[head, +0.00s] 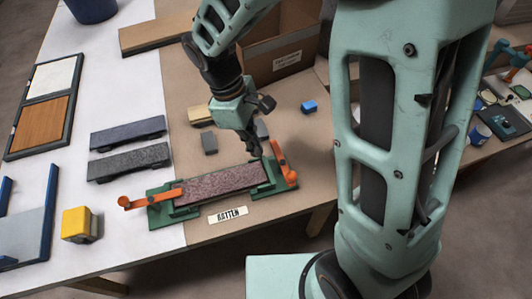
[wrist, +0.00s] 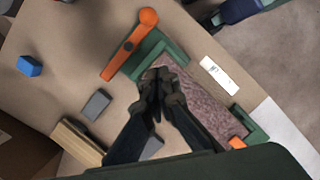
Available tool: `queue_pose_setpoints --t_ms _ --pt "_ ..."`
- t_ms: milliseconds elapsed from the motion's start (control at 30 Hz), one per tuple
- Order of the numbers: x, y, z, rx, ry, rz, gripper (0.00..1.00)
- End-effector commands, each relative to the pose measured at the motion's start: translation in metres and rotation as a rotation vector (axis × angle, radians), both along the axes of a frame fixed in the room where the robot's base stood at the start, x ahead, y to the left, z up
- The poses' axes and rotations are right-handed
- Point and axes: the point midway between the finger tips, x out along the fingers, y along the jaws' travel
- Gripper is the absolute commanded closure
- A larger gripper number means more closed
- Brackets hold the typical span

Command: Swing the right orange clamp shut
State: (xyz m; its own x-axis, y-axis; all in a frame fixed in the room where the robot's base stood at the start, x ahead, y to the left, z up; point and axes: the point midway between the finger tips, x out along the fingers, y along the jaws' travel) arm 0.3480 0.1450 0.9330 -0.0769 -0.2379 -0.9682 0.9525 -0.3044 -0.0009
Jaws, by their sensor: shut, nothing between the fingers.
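The right orange clamp (head: 283,163) sits at the right end of the green fixture (head: 158,215). Its arm lies crosswise past the end, clear of the strip; it also shows in the wrist view (wrist: 128,47). A reddish patterned strip (head: 222,184) lies in the fixture. My gripper (head: 256,154) is shut and empty, near the strip's right end and left of the right clamp. In the wrist view, its fingertips (wrist: 160,78) hide part of the strip.
A label (head: 228,215) reading "BATTEN" lies in front of the fixture. Two dark blocks (head: 128,160) lie at left, a yellow block (head: 79,224) at front left. A small blue block (head: 309,106) and cardboard box (head: 283,55) are behind. Bare tabletop lies right of the clamp.

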Motion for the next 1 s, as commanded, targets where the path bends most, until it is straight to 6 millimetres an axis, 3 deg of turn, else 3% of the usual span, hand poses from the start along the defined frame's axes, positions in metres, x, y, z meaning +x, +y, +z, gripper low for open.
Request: queue_pose_setpoints --t_ms 433,700,1000 --pt "-0.008 -0.022 -0.089 -0.002 0.003 0.000 1.00" --pt "-0.017 -0.054 -0.077 0.001 -0.001 -0.001 1.00" --pt "-0.018 -0.058 -0.077 0.000 -0.002 0.000 1.00"
